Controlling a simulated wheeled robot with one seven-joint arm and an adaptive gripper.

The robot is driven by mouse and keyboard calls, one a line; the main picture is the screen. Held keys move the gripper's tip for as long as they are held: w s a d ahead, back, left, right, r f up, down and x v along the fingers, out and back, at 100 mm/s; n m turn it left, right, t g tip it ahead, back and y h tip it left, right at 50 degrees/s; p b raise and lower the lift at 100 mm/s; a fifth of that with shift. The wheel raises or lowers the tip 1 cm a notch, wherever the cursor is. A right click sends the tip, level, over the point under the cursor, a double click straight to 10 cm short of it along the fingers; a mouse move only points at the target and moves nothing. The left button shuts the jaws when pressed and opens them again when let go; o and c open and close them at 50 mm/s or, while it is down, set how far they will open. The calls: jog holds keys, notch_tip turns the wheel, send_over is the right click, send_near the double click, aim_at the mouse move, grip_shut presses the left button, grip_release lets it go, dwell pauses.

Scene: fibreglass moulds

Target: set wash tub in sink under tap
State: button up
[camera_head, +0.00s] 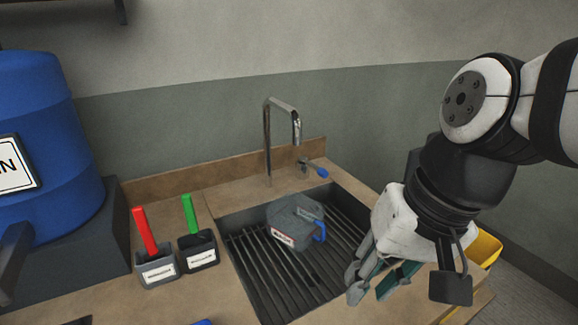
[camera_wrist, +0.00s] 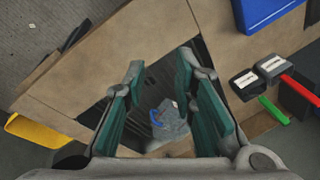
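The wash tub (camera_head: 292,222) is a small grey tub with a label and a blue handle. It sits on the slatted bottom of the dark sink (camera_head: 245,262), near the back and below the tap (camera_head: 268,140). In the wrist view the tub (camera_wrist: 172,128) shows between my fingers but farther off. My gripper (camera_head: 375,280) is at the sink's right front edge, apart from the tub. Its teal-padded fingers (camera_wrist: 163,100) are spread open with nothing between them. The tub's inside is hard to make out.
Two small labelled holders with a red handle (camera_head: 145,232) and a green handle (camera_head: 190,215) stand left of the sink. A blue barrel (camera_head: 45,150) is at far left. A yellow container (camera_head: 486,248) is behind my gripper at right. The front counter (camera_head: 130,300) is mostly clear.

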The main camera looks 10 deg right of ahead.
jog(key=s+d+n, duration=0.1)
jog(key=s+d+n+h, duration=0.1)
jog(key=s+d+t+h, duration=0.1)
jog(key=shift+s+d+r+n, duration=0.25)
jog(key=shift+n, duration=0.15)
